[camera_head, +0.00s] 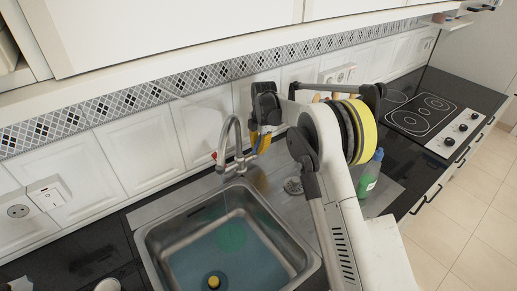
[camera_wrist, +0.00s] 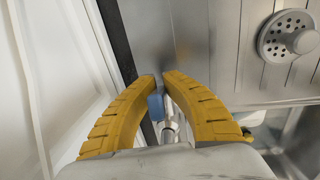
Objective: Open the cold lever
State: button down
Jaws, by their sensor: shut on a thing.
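The metal tap (camera_head: 235,140) stands behind the sink, and a small red-marked lever (camera_head: 214,155) shows on its left side. My gripper (camera_head: 260,142) is at the tap's right side, its yellow fingers pointing down. In the wrist view my gripper (camera_wrist: 158,77) has its curved fingers closed around the cold lever, whose blue tip (camera_wrist: 155,107) shows between them. A metal stem (camera_wrist: 170,130) runs below the blue tip. In the head view the cold lever is hidden behind my fingers.
The steel sink (camera_head: 150,240) holds a green round thing (camera_head: 231,236) and a yellow one (camera_head: 213,282). A green bottle (camera_head: 367,178) stands to the right, before the hob (camera_head: 436,122). The white panelled wall (camera_wrist: 50,70) is close to my gripper. A round strainer (camera_wrist: 288,36) lies on the drainer.

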jog(key=t, duration=0.1)
jog(key=t+y+b, duration=0.1)
jog(key=s+t+y+b, duration=0.1)
jog(key=shift+d+f, duration=0.35)
jog(key=shift+r+t+y+b, duration=0.1)
jog(key=shift+t+y+b, duration=0.35)
jog(key=shift+t, duration=0.25)
jog(key=c, duration=1.5)
grip_release()
jog(key=shift+r, duration=0.15)
jog(key=v, duration=1.1)
jog(key=shift+s+d+r, duration=0.2)
jog(key=shift+s+r, duration=0.05)
jog(key=shift+r, duration=0.05)
